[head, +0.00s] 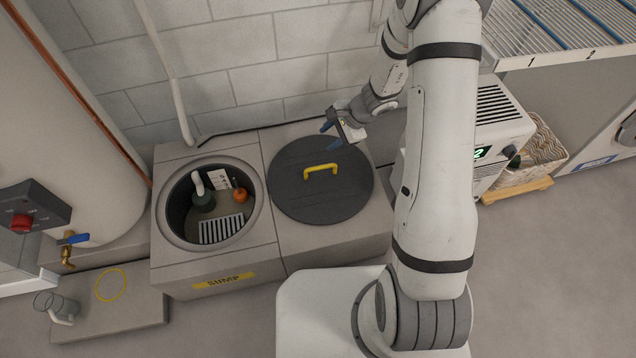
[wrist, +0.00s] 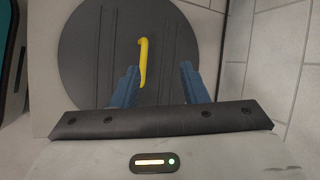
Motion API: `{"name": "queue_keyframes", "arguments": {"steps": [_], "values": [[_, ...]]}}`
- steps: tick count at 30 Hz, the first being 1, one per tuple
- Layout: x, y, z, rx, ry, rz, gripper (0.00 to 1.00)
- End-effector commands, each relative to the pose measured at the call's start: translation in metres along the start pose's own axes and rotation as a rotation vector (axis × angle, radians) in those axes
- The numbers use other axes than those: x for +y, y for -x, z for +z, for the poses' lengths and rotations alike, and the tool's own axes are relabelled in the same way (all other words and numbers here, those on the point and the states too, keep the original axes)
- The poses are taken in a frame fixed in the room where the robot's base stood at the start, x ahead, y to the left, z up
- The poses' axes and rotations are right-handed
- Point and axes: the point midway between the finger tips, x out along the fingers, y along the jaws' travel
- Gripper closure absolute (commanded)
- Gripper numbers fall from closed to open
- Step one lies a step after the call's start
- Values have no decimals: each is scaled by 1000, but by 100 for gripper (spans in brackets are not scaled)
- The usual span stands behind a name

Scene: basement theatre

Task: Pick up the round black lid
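The round black lid (head: 318,205) lies flat on the grey block beside the open sump pit, with a yellow handle (head: 320,171) standing up from it. The lid (wrist: 90,50) fills much of the upper wrist view, with its yellow handle (wrist: 143,62) upright in the picture. My gripper (head: 331,136) is above the lid's far edge in the head view. In the wrist view its two blue fingers (wrist: 158,84) are apart, with nothing between their tips but the near end of the handle in line with the gap. I cannot tell the height between fingers and handle.
The open sump pit (head: 168,225) to the left holds a pump, an orange ball and a grate. A concrete block wall (head: 235,60) rises behind. A white appliance (head: 500,125) and a woven basket (head: 541,150) stand on the right. A tank with a red-button box (head: 22,222) is at left.

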Motion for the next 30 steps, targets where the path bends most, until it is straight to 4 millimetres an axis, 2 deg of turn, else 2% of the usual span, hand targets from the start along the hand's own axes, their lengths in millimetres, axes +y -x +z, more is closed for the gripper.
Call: {"name": "queue_keyframes", "arguments": {"steps": [1,3,6,11,20,27,30], "values": [[15,-36,-18,3,-57,3,60],[24,-62,-32,13,-121,1,60],[34,-86,-46,24,-184,-1,60],[40,-106,-54,32,-223,-1,60],[41,-134,-55,32,-223,0,60],[44,-170,-58,31,-221,0,60],[44,-176,-58,31,-222,-1,60]]}}
